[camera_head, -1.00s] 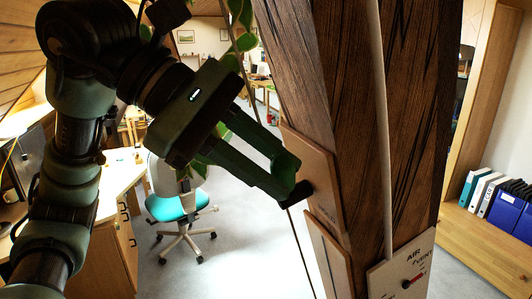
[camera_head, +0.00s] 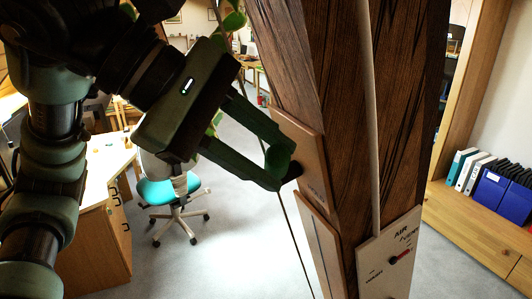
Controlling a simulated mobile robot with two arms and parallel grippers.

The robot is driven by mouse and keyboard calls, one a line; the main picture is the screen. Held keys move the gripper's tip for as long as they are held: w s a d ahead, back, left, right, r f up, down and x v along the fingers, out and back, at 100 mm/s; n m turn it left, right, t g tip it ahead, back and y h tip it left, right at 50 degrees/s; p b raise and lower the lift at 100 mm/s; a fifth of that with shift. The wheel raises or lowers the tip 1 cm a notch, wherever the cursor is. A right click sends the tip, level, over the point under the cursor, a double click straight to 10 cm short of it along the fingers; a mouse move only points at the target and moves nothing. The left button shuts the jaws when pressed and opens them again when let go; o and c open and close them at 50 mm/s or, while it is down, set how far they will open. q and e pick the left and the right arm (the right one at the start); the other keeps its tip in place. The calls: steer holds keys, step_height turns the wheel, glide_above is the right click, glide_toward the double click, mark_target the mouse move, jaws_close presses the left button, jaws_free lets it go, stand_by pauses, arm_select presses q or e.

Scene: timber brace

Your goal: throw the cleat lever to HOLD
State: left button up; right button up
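A wooden plate (camera_head: 302,145) is fixed to the left face of the dark timber post (camera_head: 342,130). A small black lever (camera_head: 294,170) sticks out of it. Small lettering below the lever is too blurred to read. My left gripper (camera_head: 279,168) reaches in from the left, its green fingertips at the lever and overlapping it in the picture. The fingertips hide part of the lever, so I cannot tell whether they grip it or only touch it. My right gripper is not in view.
A pale cord (camera_head: 370,110) runs down the post. An "AIR VENT" panel (camera_head: 385,262) with a red pointer sits on the post's right face. A second plate (camera_head: 318,245) lies below the lever plate. A turquoise chair (camera_head: 168,192) and desk (camera_head: 104,215) stand behind left.

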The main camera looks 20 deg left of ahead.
arm_select(q)
steer(key=b+v, duration=0.2)
steer(key=v, duration=0.5)
steer(key=shift+s+a+r, duration=0.2)
steer(key=shift+a+r, duration=0.05)
steer(key=shift+r, duration=0.05)
stand_by(0.4)
